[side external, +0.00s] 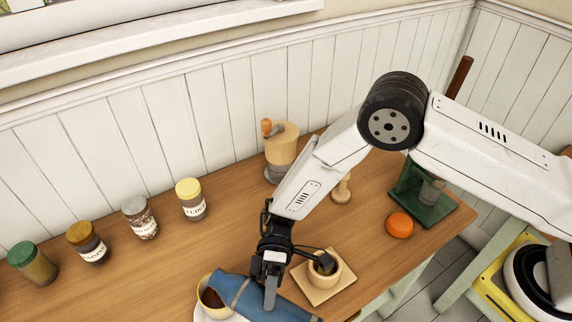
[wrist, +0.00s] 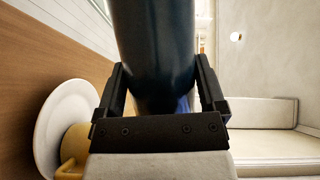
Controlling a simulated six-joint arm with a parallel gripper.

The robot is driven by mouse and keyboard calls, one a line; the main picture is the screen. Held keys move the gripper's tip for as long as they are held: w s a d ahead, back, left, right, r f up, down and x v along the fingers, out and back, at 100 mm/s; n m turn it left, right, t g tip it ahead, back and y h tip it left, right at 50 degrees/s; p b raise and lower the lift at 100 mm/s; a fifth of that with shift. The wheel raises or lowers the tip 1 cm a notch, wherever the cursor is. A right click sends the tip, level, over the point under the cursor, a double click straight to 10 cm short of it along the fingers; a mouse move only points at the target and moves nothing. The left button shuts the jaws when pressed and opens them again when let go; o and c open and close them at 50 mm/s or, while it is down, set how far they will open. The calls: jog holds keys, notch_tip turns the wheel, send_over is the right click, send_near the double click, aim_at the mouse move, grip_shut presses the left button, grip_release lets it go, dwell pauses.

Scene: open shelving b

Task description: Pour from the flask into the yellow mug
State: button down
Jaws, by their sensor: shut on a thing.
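The blue flask (side external: 240,291) is held in my gripper (side external: 270,288), which is shut around its body. The flask lies tilted well over, with its left end at the rim of the yellow mug (side external: 204,285). In the wrist view the flask (wrist: 154,45) fills the space between the fingers of my gripper (wrist: 158,88). The mug shows brown inside and stands on a white saucer (side external: 200,314). The mug (wrist: 73,150) and the saucer (wrist: 50,120) also show at the lower left of the wrist view. I cannot tell whether liquid is flowing.
A cup (side external: 338,279) with a dark thing inside stands on a square wooden board (side external: 312,294) right of my gripper. A grinder (side external: 281,152) and several jars (side external: 191,200) stand along the wall. An orange object (side external: 399,225) and a green stand (side external: 440,214) are at right.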

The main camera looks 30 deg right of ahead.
dwell(0.3)
jog(key=shift+s+d+f+n+t, duration=0.1)
jog(key=shift+s+f+n+t, duration=0.05)
jog(key=shift+f+n, duration=0.25)
jog(key=shift+s+d+f+n+t, duration=0.1)
jog(key=shift+f+n+t, duration=0.05)
jog(key=shift+f+n, duration=0.25)
jog(key=shift+w+f+n+t, duration=0.15)
jog(key=shift+n+t, duration=0.35)
jog(key=shift+n, duration=0.4)
jog(key=shift+a, duration=0.1)
jog(key=shift+w+a+r+n+t, duration=0.25)
jog(key=shift+w+r+n+t, duration=0.25)
jog(key=shift+n, duration=0.45)
jog(key=shift+w+a+r+n+t, duration=0.2)
jog(key=shift+w+r+n+t, duration=0.1)
jog(key=shift+r+n+t, duration=0.5)
jog(key=shift+s+d+r+n+t, duration=0.15)
jog(key=shift+n+t, duration=0.15)
jog(key=shift+n, duration=0.4)
jog(key=shift+s+a+f+n+t, duration=0.15)
jog(key=shift+n+t, duration=0.15)
jog(key=shift+n, duration=0.35)
jog(key=shift+d+f+n+t+y, duration=0.1)
jog(key=shift+n+t+y, duration=0.55)
jog(key=shift+n, duration=0.45)
jog(key=shift+t, duration=0.25)
